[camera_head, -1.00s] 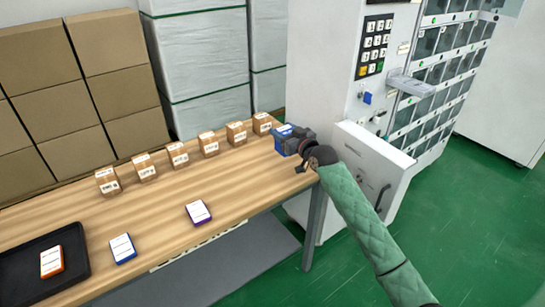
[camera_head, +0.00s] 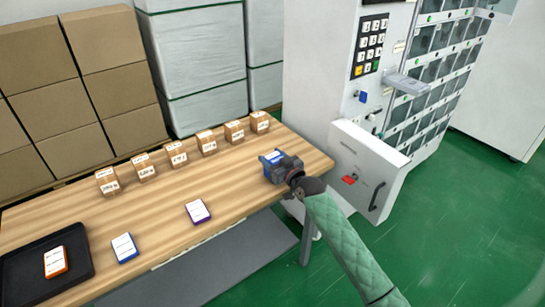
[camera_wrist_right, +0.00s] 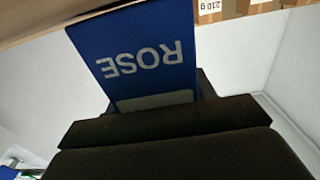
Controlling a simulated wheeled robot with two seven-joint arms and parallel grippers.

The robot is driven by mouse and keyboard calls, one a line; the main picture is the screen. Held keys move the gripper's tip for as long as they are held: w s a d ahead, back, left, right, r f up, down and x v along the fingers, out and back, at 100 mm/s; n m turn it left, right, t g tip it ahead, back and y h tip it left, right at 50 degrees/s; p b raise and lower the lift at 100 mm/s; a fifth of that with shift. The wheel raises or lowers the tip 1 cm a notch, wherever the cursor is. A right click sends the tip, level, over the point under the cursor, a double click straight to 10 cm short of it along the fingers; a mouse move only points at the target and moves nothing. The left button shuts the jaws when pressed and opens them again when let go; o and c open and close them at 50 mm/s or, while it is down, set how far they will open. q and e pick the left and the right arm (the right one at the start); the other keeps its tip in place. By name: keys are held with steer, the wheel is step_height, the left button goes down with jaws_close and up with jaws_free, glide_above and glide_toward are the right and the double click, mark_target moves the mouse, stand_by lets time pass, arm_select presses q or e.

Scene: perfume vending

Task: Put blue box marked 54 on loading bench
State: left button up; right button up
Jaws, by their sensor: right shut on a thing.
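A blue box (camera_head: 272,156) with a white label is held in my right gripper (camera_head: 279,166) over the right end of the wooden bench (camera_head: 150,213). In the right wrist view the box (camera_wrist_right: 135,55) shows the upside-down word ROSE, with the dark gripper (camera_wrist_right: 160,115) shut on it. The number 54 cannot be read. I cannot tell whether the box touches the bench top. My left gripper is out of view.
On the bench stand several small brown cartons (camera_head: 205,142) along the back, a purple-edged box (camera_head: 197,211), another blue box (camera_head: 124,247) and a black tray (camera_head: 78,233) holding an orange box (camera_head: 55,261). A white machine (camera_head: 318,80) with an open drawer (camera_head: 362,165) stands right.

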steer(key=shift+f, duration=0.1)
steer(key=o, duration=1)
steer(key=shift+o, duration=0.2)
